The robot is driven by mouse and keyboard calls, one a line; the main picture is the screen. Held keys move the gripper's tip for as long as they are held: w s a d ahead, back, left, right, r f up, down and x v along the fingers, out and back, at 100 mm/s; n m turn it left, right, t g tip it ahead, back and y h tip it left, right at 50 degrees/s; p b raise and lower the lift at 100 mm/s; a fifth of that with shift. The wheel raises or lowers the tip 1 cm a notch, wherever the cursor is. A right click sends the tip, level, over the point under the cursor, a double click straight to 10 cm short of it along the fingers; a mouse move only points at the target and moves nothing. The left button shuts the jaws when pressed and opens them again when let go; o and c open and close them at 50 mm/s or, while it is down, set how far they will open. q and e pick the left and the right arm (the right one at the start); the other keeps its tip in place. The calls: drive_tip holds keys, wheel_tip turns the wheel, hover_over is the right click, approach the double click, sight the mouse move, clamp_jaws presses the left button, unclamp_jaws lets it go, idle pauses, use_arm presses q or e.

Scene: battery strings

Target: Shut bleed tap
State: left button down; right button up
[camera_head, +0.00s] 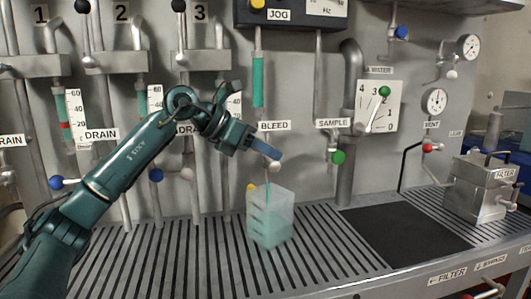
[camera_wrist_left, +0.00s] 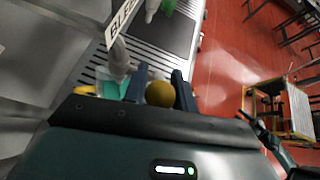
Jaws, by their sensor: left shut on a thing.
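The bleed tap is below the BLEED label (camera_head: 274,126) in the head view, its body largely hidden by my left gripper (camera_head: 265,155). In the left wrist view my left gripper (camera_wrist_left: 166,88) is shut on the tap's yellow ball knob (camera_wrist_left: 160,94), which sits between its two fingers. A thin turquoise stream (camera_head: 268,178) runs down from the tap into a clear beaker (camera_head: 283,200) holding turquoise liquid. The beaker's turquoise also shows beside the fingers in the left wrist view (camera_wrist_left: 112,90). My right gripper is out of the head view; a dark arm at the right of the wrist view looks like mine.
The beaker stands on a slatted grate (camera_head: 180,260). To its right are the green-knobbed SAMPLE tap (camera_head: 338,157), a dark mat (camera_head: 400,235) and a metal filter box (camera_head: 478,190). Drain taps with blue knobs (camera_head: 155,175) stand to the left, behind my arm.

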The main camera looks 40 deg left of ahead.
use_arm(q)
drive_tip(key=shift+r, duration=0.1)
drive_tip(key=c, duration=1.5)
unclamp_jaws()
drive_tip(key=v, duration=1.3)
